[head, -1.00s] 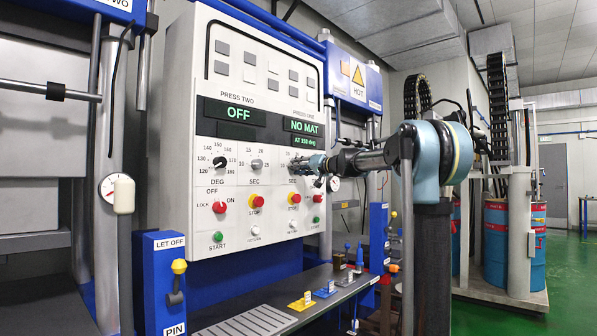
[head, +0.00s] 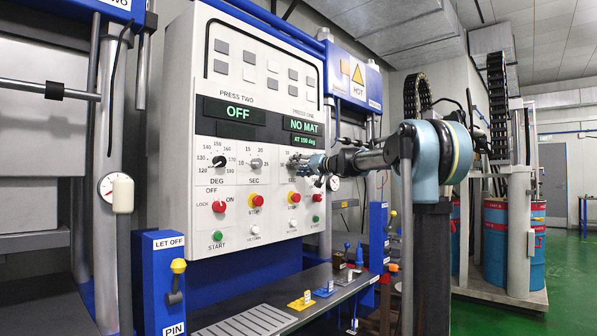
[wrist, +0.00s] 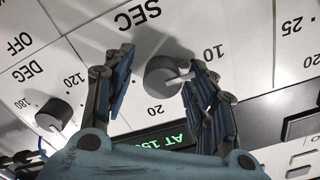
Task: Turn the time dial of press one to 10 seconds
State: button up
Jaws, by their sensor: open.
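The press one time dial (wrist: 168,76) is a grey knob under the upside-down SEC label in the wrist view. Its white pointer reaches right, roughly toward the 10, but the right finger covers its outer end. The 20 shows below the knob. My gripper (wrist: 158,62) is open around the dial: its right finger is close against the knob's edge, contact unclear, and its left finger stands apart.
The press one degree dial (wrist: 53,115) is close by at the lower left in the wrist view. Press two's SEC dial (head: 256,163) and DEG dial (head: 219,162) sit left of my gripper. Red and yellow stop buttons (head: 294,198) lie below. The press one display (head: 304,127) is above.

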jog(key=v, duration=1.2)
